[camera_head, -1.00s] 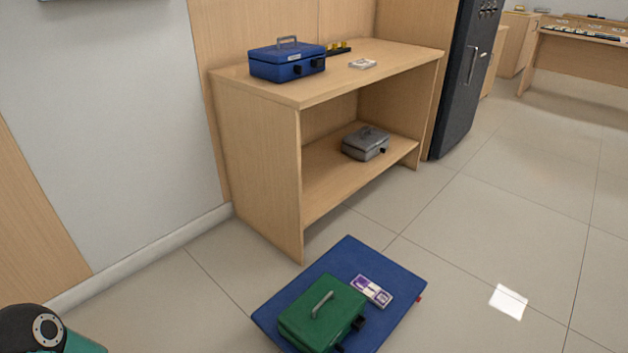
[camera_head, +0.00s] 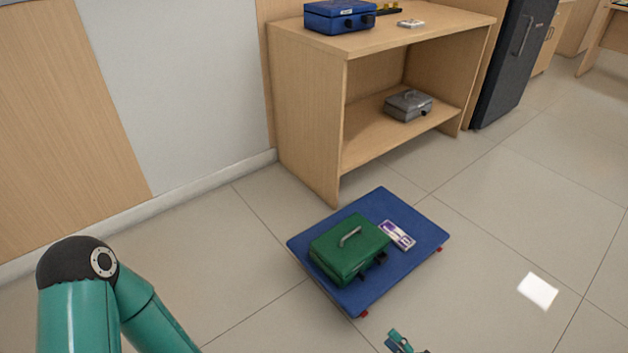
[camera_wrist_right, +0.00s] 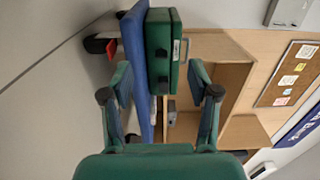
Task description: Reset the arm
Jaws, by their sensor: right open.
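My right gripper (camera_head: 404,343) shows only in part at the bottom edge of the head view. In the right wrist view its two fingers (camera_wrist_right: 160,85) stand wide apart with nothing held between them. The green cash box (camera_wrist_right: 163,50) and the blue platform (camera_wrist_right: 135,45) appear beyond the fingers, turned sideways. A teal arm of mine (camera_head: 80,310) stands at the lower left of the head view. Its gripper is out of view.
The green cash box (camera_head: 348,248) and a purple-and-white bundle (camera_head: 397,235) lie on the low blue platform (camera_head: 425,218). Behind is a wooden counter (camera_head: 305,130) with a blue box (camera_head: 340,17) on top and a grey box (camera_head: 407,105) on its shelf. Floor at right is clear.

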